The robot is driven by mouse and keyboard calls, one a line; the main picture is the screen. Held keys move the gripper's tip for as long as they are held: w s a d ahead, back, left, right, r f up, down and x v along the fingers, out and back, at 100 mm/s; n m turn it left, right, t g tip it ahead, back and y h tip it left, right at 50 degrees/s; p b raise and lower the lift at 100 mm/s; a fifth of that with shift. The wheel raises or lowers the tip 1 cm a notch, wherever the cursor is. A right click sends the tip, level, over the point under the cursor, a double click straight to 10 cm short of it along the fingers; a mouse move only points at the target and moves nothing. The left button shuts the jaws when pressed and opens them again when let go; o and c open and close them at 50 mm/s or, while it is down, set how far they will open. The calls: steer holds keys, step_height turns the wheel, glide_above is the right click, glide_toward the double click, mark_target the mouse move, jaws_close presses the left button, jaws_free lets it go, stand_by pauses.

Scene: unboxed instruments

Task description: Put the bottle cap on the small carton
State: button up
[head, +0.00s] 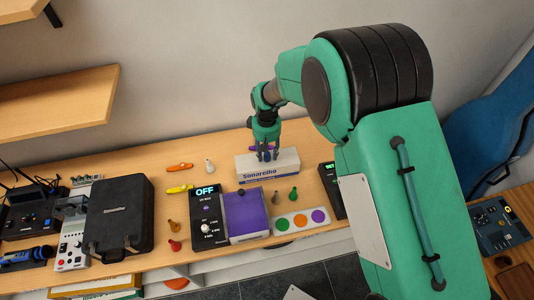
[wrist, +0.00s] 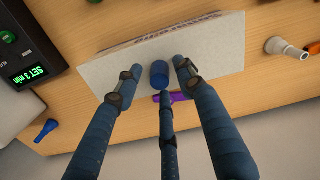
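The small carton (head: 285,171), pale with a purple band and printed lettering, stands on the wooden bench; it also shows in the wrist view (wrist: 215,57). The blue bottle cap (wrist: 159,75) is over the carton's pale top face and appears to rest on it. My gripper (head: 267,157) is directly above the carton. In the wrist view its fingers (wrist: 157,83) are spread around the cap, with visible gaps on the cap's left and right. The third finger is close below the cap; I cannot tell whether it touches. The cap is not discernible in the head view.
A purple-topped box (head: 246,213), a dark device reading OFF (head: 205,217) and a card with coloured dots (head: 299,221) lie in front of the carton. A black case (head: 119,215) sits left. Several small coloured items lie around. The wall is close behind.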

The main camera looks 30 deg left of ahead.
mark_target(268, 153)
step_height(268, 153, up, 11)
steer(key=shift+r+b, duration=0.2)
steer(key=shift+b, duration=0.15)
stand_by(0.7)
stand_by(0.4)
steer(key=d+r+m+t, duration=0.1)
steer(key=d+r+m, duration=0.1)
steer(key=d+r, duration=0.75)
steer(key=d+r+m+t+y, duration=0.15)
steer(key=d+r, duration=0.45)
steer(key=d, duration=0.6)
steer(key=d+r+m, duration=0.3)
steer(key=d+r, duration=0.5)
steer(key=d, duration=0.3)
steer(key=s+d+r+m+t, duration=0.1)
steer(key=s+d+r+m, duration=0.1)
steer(key=s+d, duration=0.7)
steer(key=s+d+r+m+t+h, duration=0.1)
steer(key=s+d+m, duration=0.4)
steer(key=s+d, duration=0.5)
steer(key=d+r+t, duration=0.1)
steer(key=d, duration=0.3)
steer(key=shift+r, duration=0.15)
